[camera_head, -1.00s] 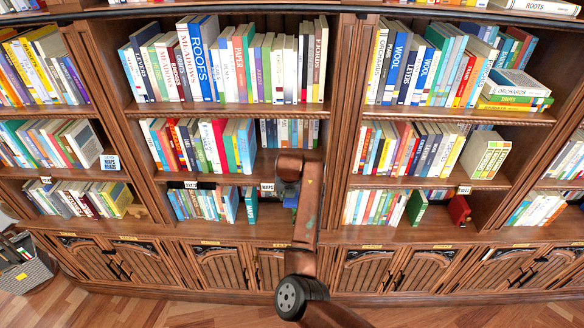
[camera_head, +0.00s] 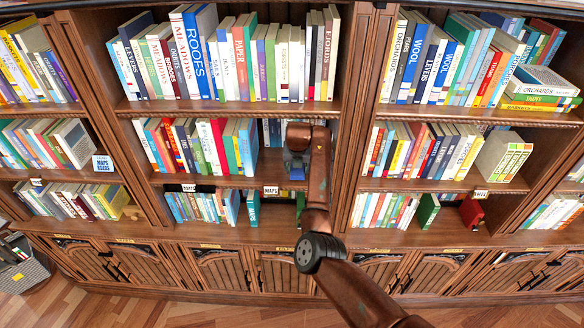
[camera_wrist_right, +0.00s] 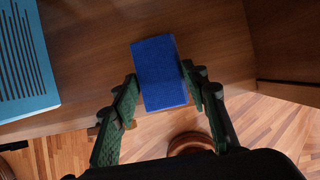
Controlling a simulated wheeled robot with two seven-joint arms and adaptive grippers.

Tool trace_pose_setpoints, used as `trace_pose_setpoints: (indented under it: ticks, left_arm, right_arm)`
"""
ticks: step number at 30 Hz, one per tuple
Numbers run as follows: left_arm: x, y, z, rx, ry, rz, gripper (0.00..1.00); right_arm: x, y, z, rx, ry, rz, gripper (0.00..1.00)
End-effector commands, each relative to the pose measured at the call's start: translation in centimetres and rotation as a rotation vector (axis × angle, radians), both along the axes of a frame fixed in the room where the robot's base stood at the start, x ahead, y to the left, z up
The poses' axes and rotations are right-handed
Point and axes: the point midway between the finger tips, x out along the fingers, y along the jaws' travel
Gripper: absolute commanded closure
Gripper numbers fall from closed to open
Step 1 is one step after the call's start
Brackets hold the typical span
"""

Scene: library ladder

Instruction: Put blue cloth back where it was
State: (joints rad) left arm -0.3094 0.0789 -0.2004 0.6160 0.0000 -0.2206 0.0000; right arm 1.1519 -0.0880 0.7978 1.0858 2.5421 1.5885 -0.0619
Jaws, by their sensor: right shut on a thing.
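The blue cloth (camera_wrist_right: 160,73) is a deep blue, book-shaped block with a woven-looking surface. My right gripper (camera_wrist_right: 159,84) is shut on it, one green-padded finger on each side. In the head view a small part of the blue cloth (camera_head: 297,173) shows below my right wrist, in front of the right part of the central bay's middle shelf. The right fingers are mostly hidden there. I cannot tell whether the cloth touches a shelf. My left gripper is not in view.
Colourful books (camera_head: 205,145) fill the left of the middle shelf, with grey-blue ones (camera_head: 273,131) behind my arm. A MAPS label (camera_head: 271,190) is on the edge below. A teal book (camera_head: 253,208) stands on the lower shelf. In the wrist view a light blue book (camera_wrist_right: 22,60) is at left.

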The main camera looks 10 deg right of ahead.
Motion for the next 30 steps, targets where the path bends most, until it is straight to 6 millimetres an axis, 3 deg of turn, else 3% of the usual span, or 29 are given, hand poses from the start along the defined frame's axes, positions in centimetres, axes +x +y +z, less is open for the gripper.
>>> trace_pose_setpoints:
  ticks: [2, 5, 12, 17, 18, 25, 30]
  left_arm:
    - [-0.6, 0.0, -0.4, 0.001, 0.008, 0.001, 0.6]
    - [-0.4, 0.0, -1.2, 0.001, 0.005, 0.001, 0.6]
    - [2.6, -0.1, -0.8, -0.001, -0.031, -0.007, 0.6]
    - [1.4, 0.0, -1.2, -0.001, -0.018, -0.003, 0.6]
    - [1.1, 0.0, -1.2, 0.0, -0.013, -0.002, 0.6]
    - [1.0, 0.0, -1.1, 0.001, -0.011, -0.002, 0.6]
    - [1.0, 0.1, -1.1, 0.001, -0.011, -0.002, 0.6]
  right_arm:
    - [0.4, -1.3, -0.1, -0.001, 0.0, -0.01, 0.82]
    - [0.2, -1.1, -1.8, 0.0, 0.002, -0.009, 0.82]
    - [0.2, -0.9, -1.6, 0.0, 0.001, -0.008, 0.85]
    - [0.3, -0.9, -2.0, 0.001, 0.001, -0.007, 0.85]
    - [0.3, -0.9, -2.0, 0.001, 0.001, -0.007, 0.58]
    - [0.3, -0.9, -2.0, 0.001, 0.001, -0.007, 0.42]
    - [0.3, -0.9, -1.9, 0.001, 0.001, -0.007, 0.41]
